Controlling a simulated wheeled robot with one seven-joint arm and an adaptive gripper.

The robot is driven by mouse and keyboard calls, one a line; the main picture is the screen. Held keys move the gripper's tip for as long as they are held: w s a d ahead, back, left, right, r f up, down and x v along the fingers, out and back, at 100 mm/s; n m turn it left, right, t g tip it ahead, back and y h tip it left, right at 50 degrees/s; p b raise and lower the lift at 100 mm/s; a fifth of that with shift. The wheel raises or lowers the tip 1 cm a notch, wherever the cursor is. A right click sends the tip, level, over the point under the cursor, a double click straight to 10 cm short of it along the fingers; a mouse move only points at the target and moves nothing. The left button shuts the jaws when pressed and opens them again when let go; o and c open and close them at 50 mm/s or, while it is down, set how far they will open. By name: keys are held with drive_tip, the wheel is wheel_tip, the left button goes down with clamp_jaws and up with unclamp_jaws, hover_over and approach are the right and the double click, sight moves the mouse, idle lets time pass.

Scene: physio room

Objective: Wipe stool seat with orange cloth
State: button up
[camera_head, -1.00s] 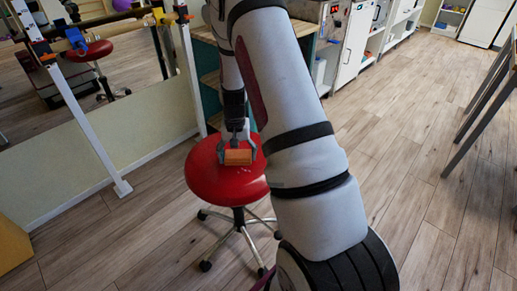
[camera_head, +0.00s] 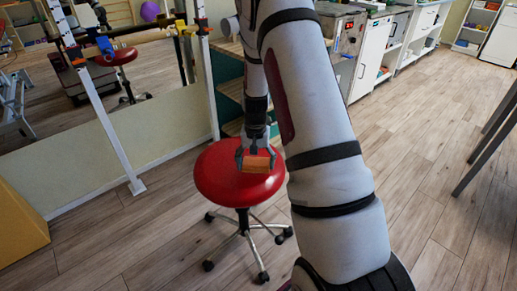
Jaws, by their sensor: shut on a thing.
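The stool (camera_head: 213,178) has a round red seat on a wheeled metal base and stands just left of my arm. My gripper (camera_head: 256,158) points down over the right part of the seat. It is shut on the orange cloth (camera_head: 257,164), which looks like a small folded block. The cloth is at the seat's top; I cannot tell for sure whether it touches the surface. My arm hides the space right of the seat.
A mirror wall with a white post (camera_head: 108,125) and wooden rail stands at the left. A yellow block (camera_head: 20,222) is at the lower left. Shelves and white cabinets (camera_head: 372,60) line the back. A table (camera_head: 492,135) stands at the right edge. The wooden floor between is clear.

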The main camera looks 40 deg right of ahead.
drive_tip(key=shift+r+p, duration=1.4)
drive_tip(key=shift+r, duration=1.05)
drive_tip(key=shift+a, duration=0.15)
